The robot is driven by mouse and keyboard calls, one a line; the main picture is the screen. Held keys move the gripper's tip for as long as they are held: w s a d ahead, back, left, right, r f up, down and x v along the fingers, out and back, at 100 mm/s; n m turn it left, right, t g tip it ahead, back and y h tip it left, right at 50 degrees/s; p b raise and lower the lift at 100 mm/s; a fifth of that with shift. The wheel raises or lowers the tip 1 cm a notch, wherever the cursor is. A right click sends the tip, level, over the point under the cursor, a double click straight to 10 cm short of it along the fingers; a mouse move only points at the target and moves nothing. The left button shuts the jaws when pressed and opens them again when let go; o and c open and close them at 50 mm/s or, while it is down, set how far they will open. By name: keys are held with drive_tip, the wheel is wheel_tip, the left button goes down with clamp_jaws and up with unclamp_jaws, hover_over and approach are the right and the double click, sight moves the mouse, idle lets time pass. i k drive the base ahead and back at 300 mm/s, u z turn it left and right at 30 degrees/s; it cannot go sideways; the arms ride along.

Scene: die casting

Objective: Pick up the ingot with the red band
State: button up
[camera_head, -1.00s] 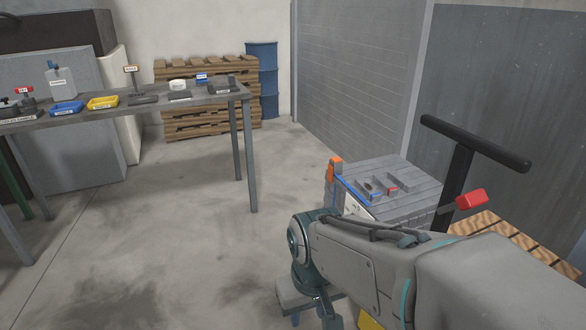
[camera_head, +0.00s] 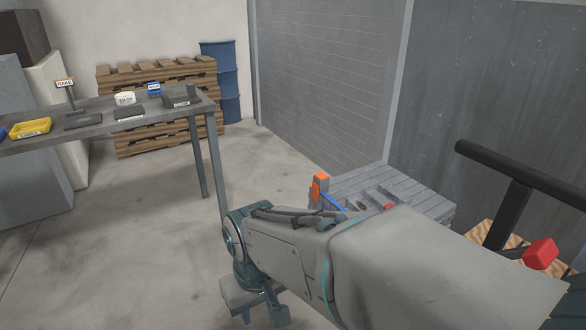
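A small piece with a red band (camera_head: 388,207), which looks like the ingot, lies on top of the grey ingot stack (camera_head: 420,193) right of centre. My forearm hides most of it and the near part of the stack. My gripper (camera_head: 264,317) hangs at the bottom edge, left of and nearer than the stack, well apart from it. Its two fingers look spread with nothing between them, though they are seen small and near the frame edge.
An orange-topped post (camera_head: 320,187) and a blue strip (camera_head: 333,202) are at the stack's left corner. A black T-shaped handle (camera_head: 510,200) with a red block (camera_head: 540,254) stands at right. A metal table (camera_head: 60,137) with trays is at left. Open floor lies between.

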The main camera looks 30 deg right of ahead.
sight(378, 200)
drive_tip(key=i, duration=2.85)
drive_tip(key=z, duration=3.4)
drive_tip(key=i, duration=0.5)
drive_tip(key=u, duration=0.05)
